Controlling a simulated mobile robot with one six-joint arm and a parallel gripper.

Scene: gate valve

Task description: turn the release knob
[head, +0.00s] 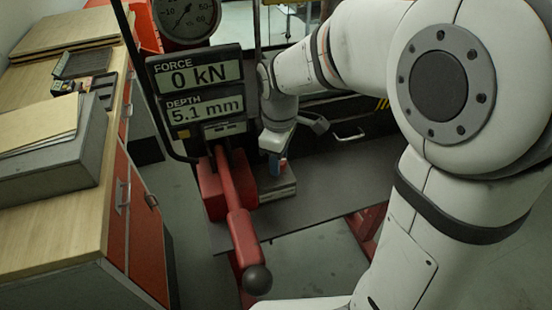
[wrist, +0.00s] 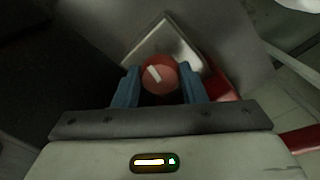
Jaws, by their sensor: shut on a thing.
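The release knob (wrist: 160,75) is a round red knob with a white bar mark, seen in the middle of the wrist view. The bar is tilted, its upper end toward the left. My gripper (wrist: 158,82) has blue fingers, one on each side of the knob, and is shut on it. In the head view my gripper (head: 277,165) is small, low beside the red press body, and the knob is hardly visible there. A pale metal block (wrist: 163,42) lies behind the knob.
A display (head: 200,90) reads force 0 kN and depth 5.1 mm, under a round gauge (head: 186,15). A red lever (head: 238,215) with a dark ball end reaches forward, left of my gripper. A wooden-topped cabinet (head: 50,225) stands at left.

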